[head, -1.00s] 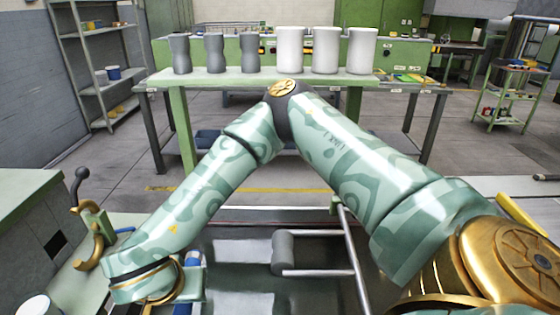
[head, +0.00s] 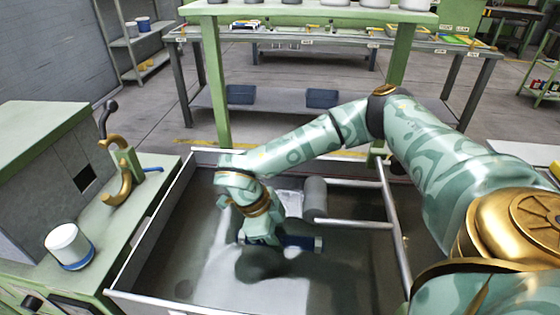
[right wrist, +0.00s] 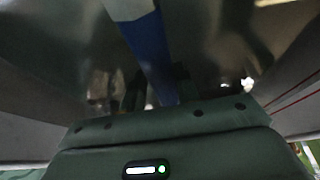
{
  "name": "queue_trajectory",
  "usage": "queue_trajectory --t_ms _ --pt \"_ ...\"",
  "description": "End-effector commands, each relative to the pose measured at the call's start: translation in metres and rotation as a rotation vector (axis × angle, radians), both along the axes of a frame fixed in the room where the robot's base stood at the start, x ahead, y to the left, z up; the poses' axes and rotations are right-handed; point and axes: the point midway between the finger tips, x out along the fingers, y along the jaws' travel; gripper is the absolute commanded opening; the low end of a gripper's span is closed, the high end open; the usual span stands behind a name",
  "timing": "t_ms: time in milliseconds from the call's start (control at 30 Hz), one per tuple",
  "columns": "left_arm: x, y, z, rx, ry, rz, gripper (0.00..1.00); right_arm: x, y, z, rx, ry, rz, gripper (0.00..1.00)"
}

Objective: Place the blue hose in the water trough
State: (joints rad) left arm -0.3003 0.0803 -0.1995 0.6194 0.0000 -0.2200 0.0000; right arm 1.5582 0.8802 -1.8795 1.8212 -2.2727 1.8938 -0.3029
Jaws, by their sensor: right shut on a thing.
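The water trough (head: 150,232) is a wide grey metal basin in front of me in the head view, with a shiny dark inside. My right arm reaches down over it, and my right gripper (head: 268,240) is low inside the trough's outline. It is shut on the blue hose (head: 304,243), which shows as a short dark blue piece with a pale end. In the right wrist view the blue hose (right wrist: 150,55) runs up from the gripper and turns pale at the top. The fingertips are mostly hidden. I cannot tell whether the hose touches the trough. My left gripper is out of view.
A grey roller (head: 314,198) and metal rails (head: 392,225) cross the trough's right part. A green bench at left holds a gold hook (head: 122,185) and a white-and-blue container (head: 68,246). A green table (head: 300,10) stands behind.

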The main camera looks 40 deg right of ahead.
Motion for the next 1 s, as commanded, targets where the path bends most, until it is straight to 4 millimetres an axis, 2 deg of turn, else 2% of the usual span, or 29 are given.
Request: queue_trajectory --t_ms 233,567,600,667,700,1000 --pt "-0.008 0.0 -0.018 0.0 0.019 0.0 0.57 0.0 0.0 -0.044 0.0 0.002 0.003 0.05" --pt "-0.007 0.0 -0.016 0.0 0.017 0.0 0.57 0.0 0.0 -0.044 0.0 -0.003 0.004 0.05" --pt "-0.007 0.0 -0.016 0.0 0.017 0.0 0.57 0.0 0.0 -0.045 0.0 -0.003 0.004 0.34" --pt "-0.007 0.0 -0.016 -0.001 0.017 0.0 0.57 0.0 0.0 -0.045 0.0 -0.003 0.004 0.51" --pt "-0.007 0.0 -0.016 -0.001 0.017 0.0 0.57 0.0 0.0 -0.045 0.0 -0.003 0.004 0.53" --pt "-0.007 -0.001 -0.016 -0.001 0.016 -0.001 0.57 0.001 0.0 -0.042 0.001 -0.003 0.005 0.53"
